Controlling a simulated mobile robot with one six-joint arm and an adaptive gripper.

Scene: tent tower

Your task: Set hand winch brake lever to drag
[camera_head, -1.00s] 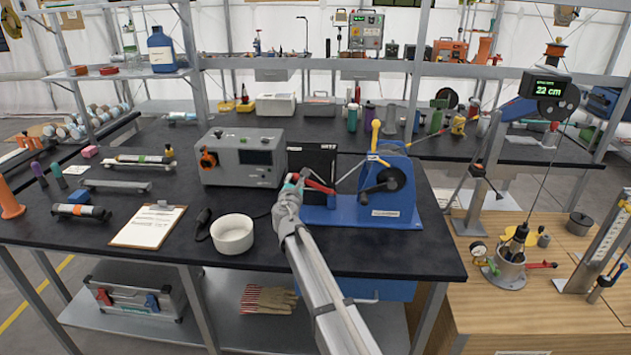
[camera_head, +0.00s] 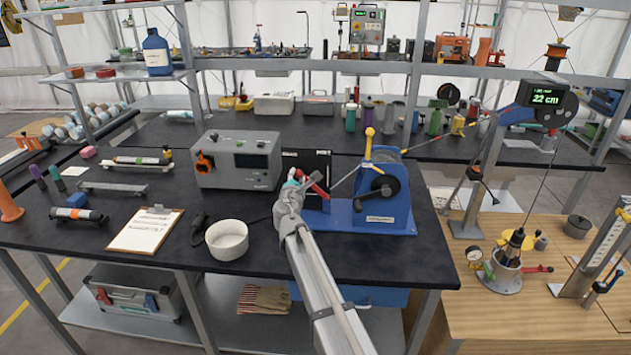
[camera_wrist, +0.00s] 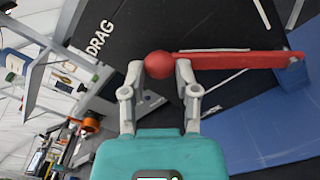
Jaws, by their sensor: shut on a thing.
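The hand winch (camera_head: 378,205) is blue with a black crank and a yellow-knobbed handle, and stands on the dark bench. Its red brake lever (camera_head: 318,188) slants up to the left in front of a black plate (camera_head: 318,163). In the wrist view the lever (camera_wrist: 225,61) ends in a round red knob (camera_wrist: 158,65). My gripper (camera_wrist: 156,72) is shut on this knob, one finger on each side. The word DRAG (camera_wrist: 100,38) shows on the plate, to the left of the knob. In the head view my gripper (camera_head: 295,180) hides the lever's tip.
A white bowl (camera_head: 227,240) stands close to the left of my arm, with a clipboard (camera_head: 146,230) farther left. The bench's front strip is clear right of my arm.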

